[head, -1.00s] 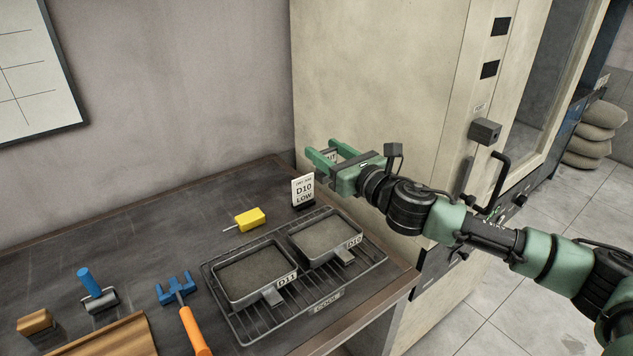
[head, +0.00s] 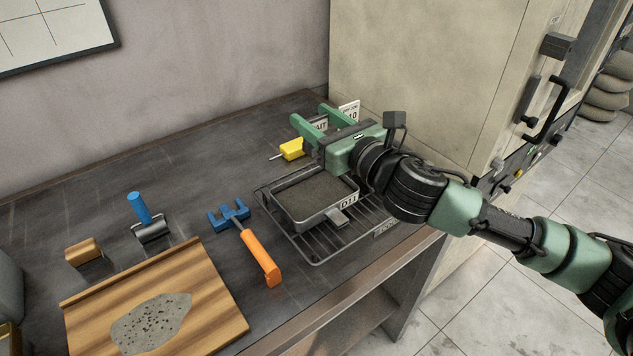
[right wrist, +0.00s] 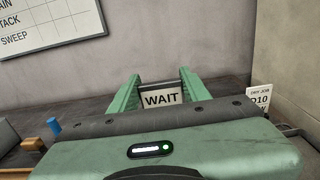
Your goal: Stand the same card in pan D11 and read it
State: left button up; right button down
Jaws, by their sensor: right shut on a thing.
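My right gripper (head: 322,122) is shut on a white card marked WAIT (right wrist: 162,97), held between its fingers; the card also shows partly in the head view (head: 318,124). The gripper is above the back part of pan D11 (head: 347,204), a dark metal pan with grey material inside, on a wire rack. Pan D10 is hidden behind my right arm. A white card reading D10 (head: 350,112) stands behind the gripper and shows at the right edge of the right wrist view (right wrist: 258,101). My left gripper is not in view.
A yellow-handled tool (head: 292,149) lies behind pan D11. An orange-handled blue fork tool (head: 258,256), a blue-handled roller (head: 146,219), a wooden block (head: 84,250) and a wooden board (head: 215,290) with grey material lie left. The tall beige cabinet (head: 425,80) borders the bench's right.

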notch_tip(320, 180, down, 13)
jog(key=shift+a+f+b, duration=0.1)
jog(key=shift+a+b, duration=0.05)
jog(key=shift+b, duration=0.65)
jog(key=shift+f, duration=0.1)
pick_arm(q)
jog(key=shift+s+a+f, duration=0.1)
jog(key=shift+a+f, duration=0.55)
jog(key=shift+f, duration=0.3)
pick_arm(e)
jog(key=shift+f, duration=0.15)
jog(key=c, duration=0.7)
grip_release()
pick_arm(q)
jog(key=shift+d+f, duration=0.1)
